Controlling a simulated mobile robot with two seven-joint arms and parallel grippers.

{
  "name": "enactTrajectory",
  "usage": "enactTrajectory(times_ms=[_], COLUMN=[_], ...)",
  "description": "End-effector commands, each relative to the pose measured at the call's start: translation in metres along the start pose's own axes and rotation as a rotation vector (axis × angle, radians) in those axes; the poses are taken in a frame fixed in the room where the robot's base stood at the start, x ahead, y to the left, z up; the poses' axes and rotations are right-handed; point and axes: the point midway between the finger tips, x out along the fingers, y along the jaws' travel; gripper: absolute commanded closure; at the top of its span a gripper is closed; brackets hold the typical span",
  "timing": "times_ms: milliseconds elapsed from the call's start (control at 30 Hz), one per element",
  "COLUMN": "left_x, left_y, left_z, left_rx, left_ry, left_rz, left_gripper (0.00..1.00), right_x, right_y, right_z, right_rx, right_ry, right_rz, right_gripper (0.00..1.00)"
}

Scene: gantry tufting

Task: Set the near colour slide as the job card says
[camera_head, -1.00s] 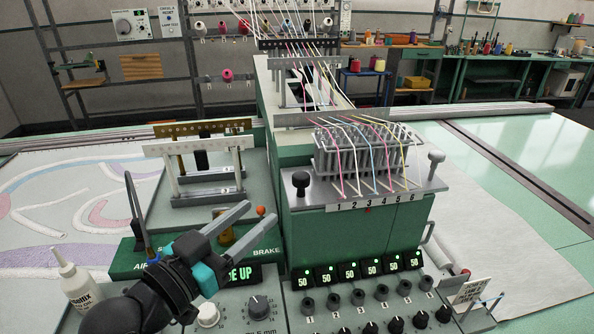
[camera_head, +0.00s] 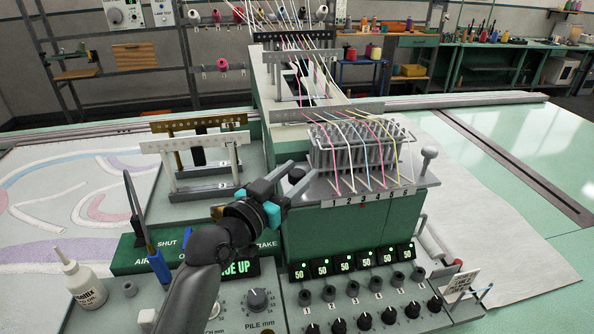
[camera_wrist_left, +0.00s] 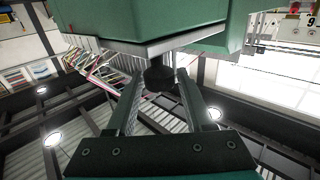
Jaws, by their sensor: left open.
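A grey plate (camera_head: 385,189) with a rack of grey tubes (camera_head: 360,150) tops the green head; I take it as the colour slide area. Coloured yarns run to its front strip (camera_head: 370,198), numbered 1 to 6, with a small red mark below. A pale knob (camera_head: 429,155) stands at its right end. My left gripper (camera_head: 292,174) is open at the plate's left end. In the left wrist view, a black knob (camera_wrist_left: 159,75) sits between its open fingers (camera_wrist_left: 160,84), unclamped. In the head view that knob is mostly hidden by the fingers. A small card (camera_head: 461,282) stands at right, unreadable.
A panel below has lit displays (camera_head: 348,265) reading 50 and several knobs (camera_head: 364,321). A white bar stand (camera_head: 190,147) is left of the head.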

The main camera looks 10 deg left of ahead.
Motion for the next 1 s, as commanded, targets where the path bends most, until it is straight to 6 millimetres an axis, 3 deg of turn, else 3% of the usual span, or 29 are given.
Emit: enactTrajectory(times_ms=[333, 800, 1000], left_x=[0.0039, 0.0035, 0.0034], left_y=[0.0003, 0.0001, 0.0], left_z=[-0.0002, -0.0001, -0.0001], left_rx=[0.0, 0.0, 0.0], left_ry=[0.001, 0.001, 0.0], left_rz=[0.001, 0.0, 0.0], left_gripper=[0.47, 0.99, 1.0], right_x=[-0.0003, -0.0003, -0.0003], right_y=[-0.0035, -0.0039, -0.0038], right_z=[-0.0015, -0.0015, -0.0013], right_rx=[0.001, 0.001, 0.001], right_ry=[0.002, 0.002, 0.001], right_rz=[-0.005, -0.005, -0.005], right_gripper=[0.5, 0.5, 0.5])
